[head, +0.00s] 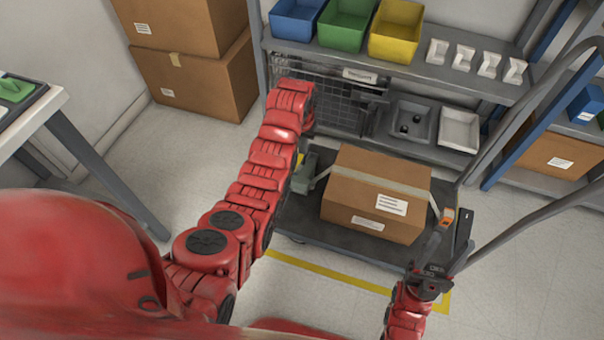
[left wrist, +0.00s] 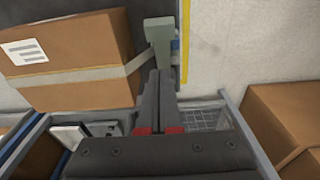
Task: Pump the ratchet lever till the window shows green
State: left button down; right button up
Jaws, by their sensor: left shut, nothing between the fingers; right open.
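The grey-green ratchet (head: 304,174) sits at the left edge of the cart, at the end of the pale strap (head: 385,177) over the carton (head: 372,200). In the left wrist view the ratchet (left wrist: 159,32) stands upright beyond my left gripper (left wrist: 160,75). Its fingers are shut with nothing between them and point toward the ratchet; a gap seems to remain. In the head view my red left arm hides that gripper. I cannot make out a window or its colour. My right gripper (head: 452,238) is open beside the cart's right end.
The dark cart (head: 295,222) stands on a floor with a yellow line (head: 330,274). A grey shelf (head: 405,72) with coloured bins and trays is behind it. Stacked cartons (head: 190,80) stand at back left. The cart's curved grey handle (head: 520,110) rises at right.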

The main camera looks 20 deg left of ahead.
pick_arm(q)
jog(key=b, duration=0.4)
send_over(301, 182)
jog(key=w, duration=0.3)
notch_tip(301, 182, down, 10)
jog(key=shift+w+f, duration=0.1)
jog(key=shift+f, duration=0.05)
jog(key=shift+s+f+b, duration=0.15)
jog(key=shift+s+f, duration=0.3)
jog(key=shift+f, duration=0.35)
jog(key=shift+s+f+b, duration=0.15)
jog(key=shift+s+f, duration=0.25)
jog(key=shift+f, duration=0.4)
jog(key=s+f+t+p, duration=0.1)
jog(key=s+p, duration=0.1)
jog(key=p, duration=0.2)
jog(key=shift+f+t, duration=0.35)
jog(key=shift+t, duration=0.05)
jog(key=f+t, duration=0.1)
jog(key=s+f+t+p, duration=0.1)
jog(key=f, duration=0.1)
jog(key=f+t, duration=0.1)
jog(key=shift+s+a+f+t, duration=0.1)
jog(key=shift+s+f+t, duration=0.05)
jog(key=shift+s+t, duration=0.2)
